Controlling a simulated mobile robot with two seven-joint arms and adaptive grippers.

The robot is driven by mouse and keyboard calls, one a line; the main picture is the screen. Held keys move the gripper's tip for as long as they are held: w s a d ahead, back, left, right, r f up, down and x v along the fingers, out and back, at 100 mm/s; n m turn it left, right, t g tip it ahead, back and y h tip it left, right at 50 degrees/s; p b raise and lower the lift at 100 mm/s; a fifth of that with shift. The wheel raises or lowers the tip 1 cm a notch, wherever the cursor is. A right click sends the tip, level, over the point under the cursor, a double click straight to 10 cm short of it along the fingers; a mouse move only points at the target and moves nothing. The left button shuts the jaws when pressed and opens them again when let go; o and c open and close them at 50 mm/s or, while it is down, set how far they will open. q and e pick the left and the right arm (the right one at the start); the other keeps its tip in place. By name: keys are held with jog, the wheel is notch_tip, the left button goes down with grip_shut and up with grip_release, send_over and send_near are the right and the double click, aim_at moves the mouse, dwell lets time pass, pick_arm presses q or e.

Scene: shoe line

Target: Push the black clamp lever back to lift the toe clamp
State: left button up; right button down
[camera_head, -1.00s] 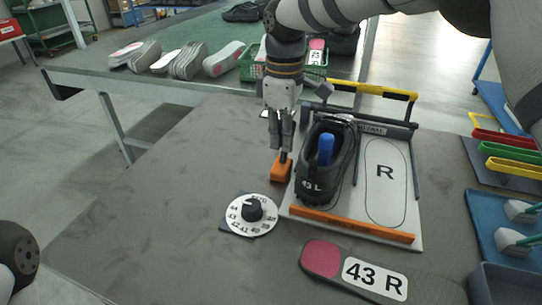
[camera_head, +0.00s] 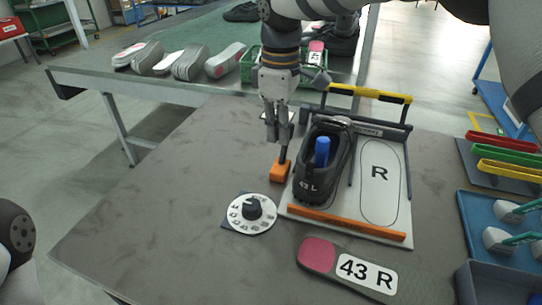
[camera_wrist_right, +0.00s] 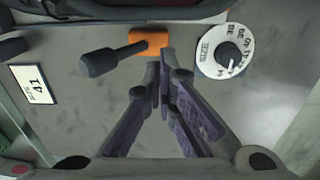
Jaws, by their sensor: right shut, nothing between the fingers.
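The fixture board (camera_head: 381,224) holds a black shoe (camera_head: 313,180) marked 43 L with a blue post (camera_head: 322,151) in it. A dark crossbar (camera_head: 368,126) spans its back, with a yellow bar with black ends (camera_head: 366,93) behind and above. Which dark part is the clamp lever, I cannot tell for certain. My right gripper (camera_head: 277,138) is shut and empty, left of the shoe. In the right wrist view its fingertips (camera_wrist_right: 160,76) point at an orange block (camera_wrist_right: 150,40) with a dark handle (camera_wrist_right: 101,62). The block (camera_head: 280,171) stands in front of the gripper. My left gripper is out of view.
A size dial (camera_head: 251,212) lies front left and a 43 R sole (camera_head: 345,268) lies in front. Blue trays (camera_head: 481,222) line the right. Soles (camera_head: 188,59) and a green basket (camera_head: 250,62) stand behind. The table's left is clear.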

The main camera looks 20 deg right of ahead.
jog(key=shift+r+p, duration=0.35)
jog(key=shift+r, duration=2.4)
